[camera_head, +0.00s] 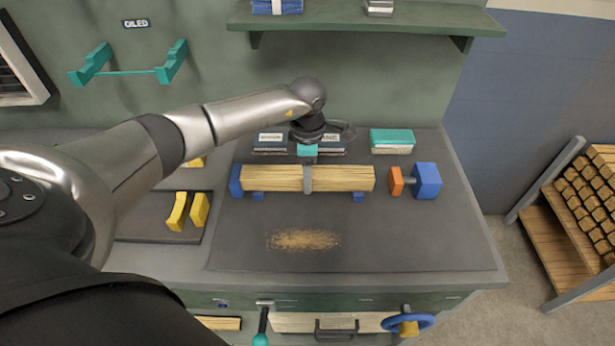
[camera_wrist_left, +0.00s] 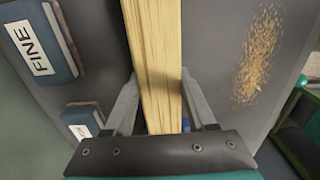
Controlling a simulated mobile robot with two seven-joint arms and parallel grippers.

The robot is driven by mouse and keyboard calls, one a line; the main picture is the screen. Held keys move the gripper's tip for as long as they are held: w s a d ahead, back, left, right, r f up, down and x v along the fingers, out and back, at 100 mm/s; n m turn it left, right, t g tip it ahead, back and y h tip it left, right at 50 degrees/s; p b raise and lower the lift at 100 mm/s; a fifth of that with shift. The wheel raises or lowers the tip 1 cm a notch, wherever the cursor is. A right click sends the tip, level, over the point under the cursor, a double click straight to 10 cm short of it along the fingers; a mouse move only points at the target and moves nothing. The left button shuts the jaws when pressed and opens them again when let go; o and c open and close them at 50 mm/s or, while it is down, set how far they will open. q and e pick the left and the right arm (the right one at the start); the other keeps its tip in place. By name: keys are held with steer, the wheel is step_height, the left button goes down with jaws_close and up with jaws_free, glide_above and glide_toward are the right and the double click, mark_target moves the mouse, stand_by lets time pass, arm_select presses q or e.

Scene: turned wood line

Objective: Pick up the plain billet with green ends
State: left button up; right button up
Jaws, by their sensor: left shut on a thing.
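A long, pale, plain wooden billet (camera_head: 345,178) lies lengthwise over two small blue supports (camera_head: 358,197) on the dark bench top. Its left end is at a blue block (camera_head: 236,180); its right end stops short of an orange pad. I see no green on its ends from here. My left gripper (camera_head: 307,182) comes down from above and is shut on the billet near its middle. In the left wrist view the billet (camera_wrist_left: 157,60) runs between the two grey fingers (camera_wrist_left: 158,108). I cannot tell whether it touches the supports. My right gripper is not in view.
The orange pad (camera_head: 396,181) and a blue block (camera_head: 427,180) stand to the right. Labelled sanding blocks (camera_head: 270,140) and a teal-topped block (camera_head: 392,138) sit behind. Yellow curved pieces (camera_head: 199,210) lie left. Sawdust (camera_head: 303,240) marks the otherwise clear front bench. A shelf (camera_head: 370,17) overhangs the back.

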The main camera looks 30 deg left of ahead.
arm_select(q)
jaws_close()
steer(key=shift+w+r, duration=0.1)
steer(key=shift+r, duration=0.05)
